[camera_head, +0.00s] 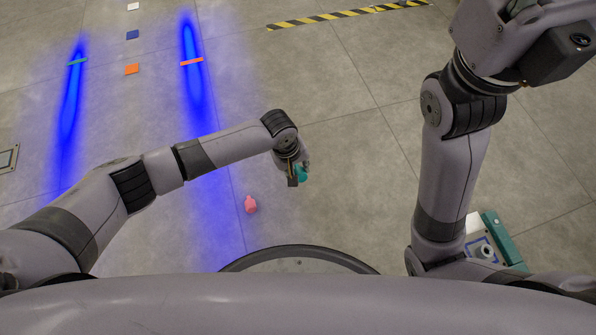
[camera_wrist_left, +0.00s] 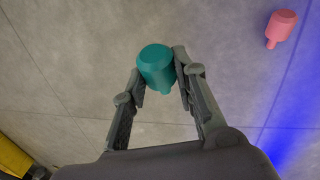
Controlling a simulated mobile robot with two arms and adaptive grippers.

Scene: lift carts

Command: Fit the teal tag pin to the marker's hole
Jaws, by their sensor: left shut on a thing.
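The teal tag pin (camera_head: 301,173) is held in my left gripper (camera_head: 296,178), above the grey floor. In the left wrist view the teal tag pin (camera_wrist_left: 155,62) sits between the two fingertips, its wide end up in the picture and its narrow stub pointing down. My right arm rises at the right of the head view, and its fingers are out of the picture. I cannot tell for sure which thing is the marker, and no hole for the pin shows clearly.
A pink pin (camera_head: 250,204) lies on the floor near my left gripper; it also shows in the left wrist view (camera_wrist_left: 281,28). A teal-and-white unit (camera_head: 506,243) with a round fitting is partly behind my right arm. Small coloured squares and blue light streaks mark the far-left floor.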

